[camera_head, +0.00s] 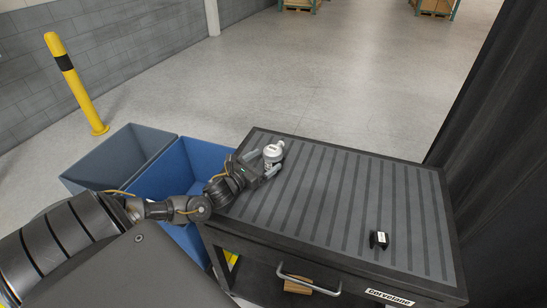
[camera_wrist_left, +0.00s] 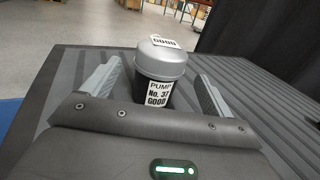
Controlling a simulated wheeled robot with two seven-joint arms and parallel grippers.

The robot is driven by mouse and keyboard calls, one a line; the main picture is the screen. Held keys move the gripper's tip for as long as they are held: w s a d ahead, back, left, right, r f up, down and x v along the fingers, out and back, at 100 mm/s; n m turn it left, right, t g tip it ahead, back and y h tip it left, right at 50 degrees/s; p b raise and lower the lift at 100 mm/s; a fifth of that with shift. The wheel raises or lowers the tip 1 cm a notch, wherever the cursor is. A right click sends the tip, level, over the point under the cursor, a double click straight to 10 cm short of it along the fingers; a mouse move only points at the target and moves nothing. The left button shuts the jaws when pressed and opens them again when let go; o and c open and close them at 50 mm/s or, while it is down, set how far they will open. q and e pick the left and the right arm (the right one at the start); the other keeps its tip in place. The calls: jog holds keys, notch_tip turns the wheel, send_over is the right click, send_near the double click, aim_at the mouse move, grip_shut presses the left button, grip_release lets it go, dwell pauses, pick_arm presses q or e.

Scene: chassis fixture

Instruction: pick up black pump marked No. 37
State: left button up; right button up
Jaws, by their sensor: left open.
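The black pump (camera_wrist_left: 160,72) has a silver cap and white labels reading "PUMP No. 37 GOOD". It stands upright on the ribbed table top near the left edge, and shows in the head view (camera_head: 273,152). My left gripper (camera_wrist_left: 158,85) is open, with one finger on each side of the pump. In the left wrist view there are gaps between the fingers and the pump. In the head view the left gripper (camera_head: 269,165) partly hides the pump's lower part. My right gripper is not in view.
A small black part (camera_head: 379,239) with a white label lies on the right of the table (camera_head: 335,200). Grey (camera_head: 118,160) and blue (camera_head: 182,165) bins stand left of the table. A yellow post (camera_head: 77,85) stands farther back. The middle of the table is clear.

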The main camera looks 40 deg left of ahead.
aim_at(273, 153)
pick_arm(q)
jog(key=shift+w+r+p, duration=0.25)
jog(key=shift+p, duration=0.05)
jog(key=w+p, duration=0.1)
jog(key=w, duration=0.2)
jog(key=shift+w+d, duration=0.15)
jog(key=shift+w, duration=0.25)
jog(key=shift+w+f+p, duration=0.15)
jog(key=shift+w+p, duration=0.15)
jog(key=shift+w, duration=0.15)
jog(key=shift+s, duration=0.1)
jog(key=shift+c, duration=1)
jog(key=c, duration=1.2)
jog(key=shift+c, duration=0.4)
